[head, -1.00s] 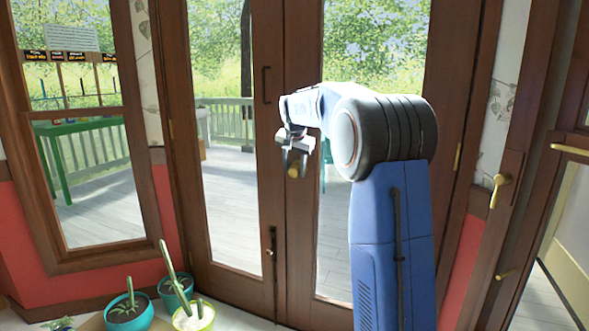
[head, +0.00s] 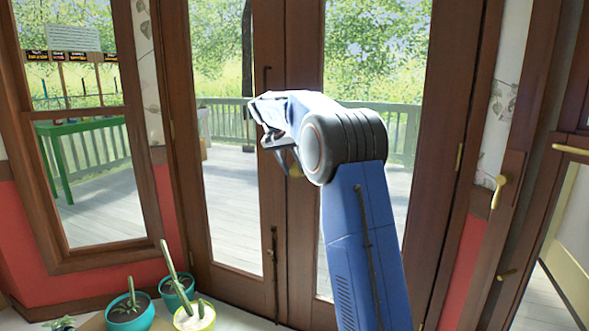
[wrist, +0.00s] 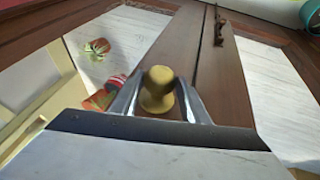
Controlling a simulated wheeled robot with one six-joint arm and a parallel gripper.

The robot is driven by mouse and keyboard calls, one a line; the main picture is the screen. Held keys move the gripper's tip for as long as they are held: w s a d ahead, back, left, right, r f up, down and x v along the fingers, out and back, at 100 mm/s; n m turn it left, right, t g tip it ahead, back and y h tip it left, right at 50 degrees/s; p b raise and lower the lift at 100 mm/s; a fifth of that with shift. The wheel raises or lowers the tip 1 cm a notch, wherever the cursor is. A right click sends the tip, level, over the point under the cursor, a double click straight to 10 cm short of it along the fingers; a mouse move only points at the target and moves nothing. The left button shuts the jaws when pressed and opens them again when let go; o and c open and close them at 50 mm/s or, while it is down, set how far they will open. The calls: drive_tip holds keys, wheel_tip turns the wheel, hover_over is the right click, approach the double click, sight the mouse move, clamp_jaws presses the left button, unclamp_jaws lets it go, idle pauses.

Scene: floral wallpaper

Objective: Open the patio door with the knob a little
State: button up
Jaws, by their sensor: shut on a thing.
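The patio door (head: 300,60) is a brown wooden double door with tall glass panes. It looks closed in the head view, with its two leaves meeting at a central seam. A brass knob (wrist: 158,90) sits between my gripper's fingers in the wrist view. My gripper (wrist: 158,82) is shut on the knob, one finger on each side. In the head view my gripper (head: 285,155) is in front of the middle of the door, and the knob (head: 294,171) is mostly hidden behind it. A dark bolt (head: 273,245) is lower down on the left leaf.
Potted cacti, in a teal pot (head: 130,312) and a lime pot (head: 195,317), stand on the floor at lower left. Another door with a brass handle (head: 499,190) is at right. A deck with a railing (head: 228,120) and a green table (head: 85,125) lie outside.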

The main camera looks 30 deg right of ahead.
drive_tip(key=g+h, duration=0.2)
drive_tip(key=n+g+h, duration=0.1)
drive_tip(key=shift+w+a+f, duration=0.25)
drive_tip(key=shift+w+a, duration=0.05)
drive_tip(key=shift+w, duration=0.05)
drive_tip(key=shift+g, duration=0.4)
drive_tip(key=shift+s+a, duration=0.3)
drive_tip(key=shift+a, duration=0.1)
drive_tip(key=s+a+n+t, duration=0.2)
drive_tip(key=s+a, duration=0.4)
drive_tip(key=s, duration=0.4)
drive_tip(key=s+a+n+t+h, duration=0.1)
drive_tip(key=s+a+n+t, duration=0.1)
drive_tip(key=s+a, duration=0.5)
drive_tip(key=shift+s+n, duration=0.6)
drive_tip(key=shift+s, duration=1.15)
